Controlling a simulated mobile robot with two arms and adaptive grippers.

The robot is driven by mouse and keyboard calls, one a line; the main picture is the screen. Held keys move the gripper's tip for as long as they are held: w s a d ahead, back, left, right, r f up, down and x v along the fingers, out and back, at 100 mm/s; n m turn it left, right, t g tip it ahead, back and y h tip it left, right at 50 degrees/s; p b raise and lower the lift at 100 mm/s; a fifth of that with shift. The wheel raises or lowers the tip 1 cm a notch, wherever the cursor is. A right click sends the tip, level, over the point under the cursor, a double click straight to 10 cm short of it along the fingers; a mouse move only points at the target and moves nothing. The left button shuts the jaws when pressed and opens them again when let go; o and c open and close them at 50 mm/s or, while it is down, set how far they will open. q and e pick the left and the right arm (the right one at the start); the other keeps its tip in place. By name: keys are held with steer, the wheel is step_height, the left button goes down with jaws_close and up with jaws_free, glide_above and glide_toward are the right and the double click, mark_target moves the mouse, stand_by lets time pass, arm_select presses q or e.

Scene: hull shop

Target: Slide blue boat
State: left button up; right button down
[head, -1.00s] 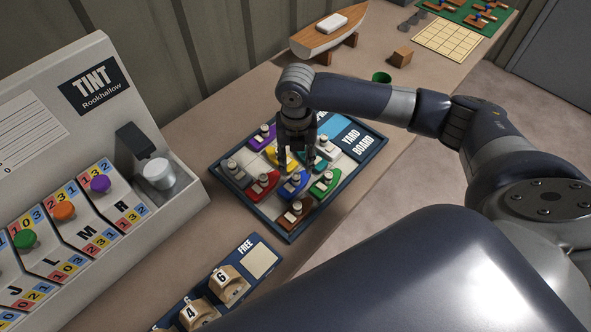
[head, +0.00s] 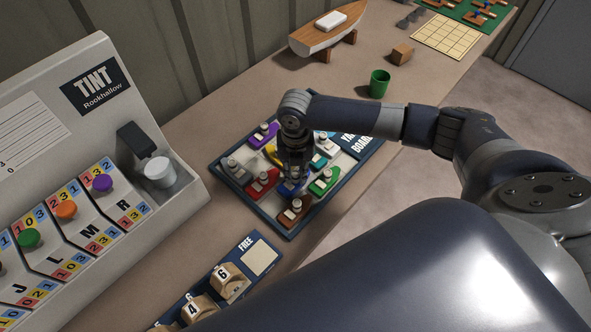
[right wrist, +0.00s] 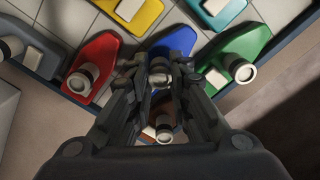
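The yard board (head: 270,222) is a dark-framed tray of several small boats, each with a funnel. The blue boat (head: 290,188) sits in its near middle, between the red boat (head: 262,180) and the green boat (head: 324,181). The brown boat (head: 294,211) is just nearer. My right gripper (head: 293,176) points down at the blue boat and partly covers it. In the right wrist view, the right gripper (right wrist: 161,75) has its fingers close against both sides of the blue boat's funnel; the blue hull (right wrist: 174,42) shows beyond. My left gripper is out of view.
The yellow boat (head: 271,154), teal boat (head: 318,161), purple boat (head: 264,134) and grey boat (head: 234,168) crowd the board. The TINT console (head: 185,205) stands left. A green cup (head: 379,83) and wooden block (head: 401,54) stand behind. The FREE rack (head: 262,241) lies in front.

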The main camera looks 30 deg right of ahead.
steer(key=shift+s+a+r, duration=0.1)
steer(key=shift+s+a, duration=0.05)
steer(key=shift+a, duration=0.25)
steer(key=a+p, duration=0.1)
steer(key=s+a+p, duration=0.1)
steer(key=a, duration=0.1)
steer(key=s+a+p, duration=0.1)
steer(key=a, duration=0.1)
steer(key=shift+a, duration=0.3)
steer(key=c, duration=1.8)
jaws_free()
steer(key=shift+c, duration=0.2)
steer(key=o, duration=0.4)
steer(key=shift+a, duration=0.1)
